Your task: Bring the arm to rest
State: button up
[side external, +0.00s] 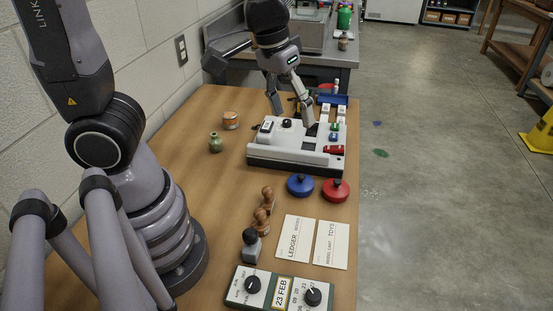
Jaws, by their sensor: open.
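My gripper (292,108) is open, with its two fingers pointing down above the white and grey device (265,158) on the wooden table. One finger is at the left back of the device, the other over its middle near a dark recess. Nothing shows between the fingers. I cannot tell whether the right finger touches the device. My arm reaches over the table from its base at the left.
The table's left middle is clear. A wall stands at left.

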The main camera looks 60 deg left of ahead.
jog(key=shift+s+a+r, duration=0.15)
jog(key=shift+a+r, duration=0.2)
jog(key=shift+a, duration=0.1)
jog(key=s+a+r+m+t+y, duration=0.1)
jog(key=s+a+r+m+t, duration=0.1)
jog(key=s+a+r, duration=0.5)
jog(key=s+a+t, duration=0.1)
jog(key=s+a, duration=0.1)
jog(key=a, duration=0.1)
jog(key=shift+s+a, duration=0.15)
jog(key=shift+a, duration=0.25)
dwell(0.8)
